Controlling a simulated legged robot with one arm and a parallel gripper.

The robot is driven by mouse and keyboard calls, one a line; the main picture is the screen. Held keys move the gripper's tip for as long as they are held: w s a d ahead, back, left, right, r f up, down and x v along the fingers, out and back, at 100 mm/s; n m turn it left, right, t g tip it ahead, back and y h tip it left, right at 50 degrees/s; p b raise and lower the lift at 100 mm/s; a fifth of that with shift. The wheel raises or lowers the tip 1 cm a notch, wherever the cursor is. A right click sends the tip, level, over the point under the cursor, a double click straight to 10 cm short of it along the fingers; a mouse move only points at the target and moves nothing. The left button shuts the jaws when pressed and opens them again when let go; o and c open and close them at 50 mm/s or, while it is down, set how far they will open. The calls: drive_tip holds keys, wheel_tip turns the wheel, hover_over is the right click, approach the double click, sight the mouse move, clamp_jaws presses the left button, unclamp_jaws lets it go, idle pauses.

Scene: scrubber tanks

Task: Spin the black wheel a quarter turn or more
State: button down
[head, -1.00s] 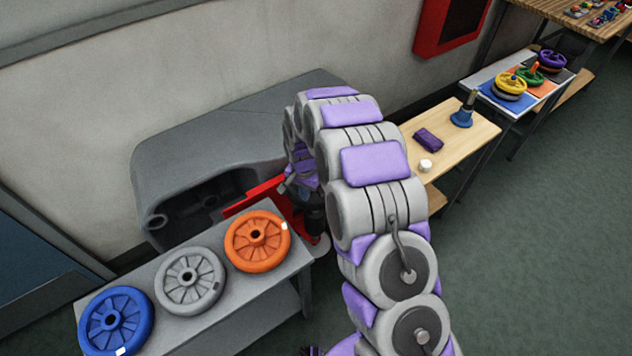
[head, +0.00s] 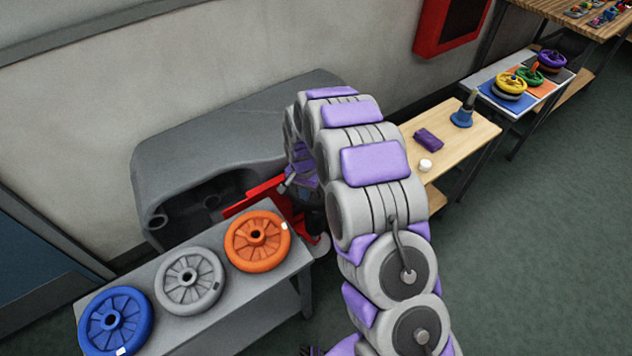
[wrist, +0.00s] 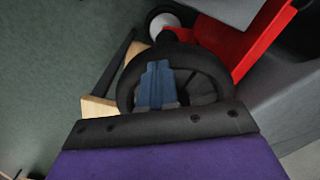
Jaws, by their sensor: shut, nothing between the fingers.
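The black wheel (wrist: 128,92) shows in the wrist view as a dark rim with spokes, next to a red frame (wrist: 258,42). My gripper (wrist: 157,72) has its blue-grey fingers together over the wheel's face, with nothing between them. I cannot tell whether the fingertips touch a spoke or the rim. My gripper's dark, purple-backed body covers the lower part of the wheel. In the head view my arm hides most of the wheel area, and the red frame (head: 258,194) shows beside the grey machine body (head: 235,135).
A grey bench (head: 240,318) at the lower left holds blue (head: 116,322), grey (head: 190,281) and orange (head: 257,241) wheels. A wooden table (head: 462,138) at the right carries a blue bell-shaped item (head: 462,118), a purple cloth (head: 429,139) and a white object (head: 425,165). Floor at the right is clear.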

sight(320, 200)
drive_tip(key=shift+f, duration=0.5)
idle(0.3)
drive_tip(key=shift+s+d+r, duration=0.1)
drive_tip(key=shift+s+d, duration=0.1)
drive_tip(key=shift+d, duration=0.9)
drive_tip(key=shift+d+p, duration=0.4)
drive_tip(key=shift+d, duration=0.7)
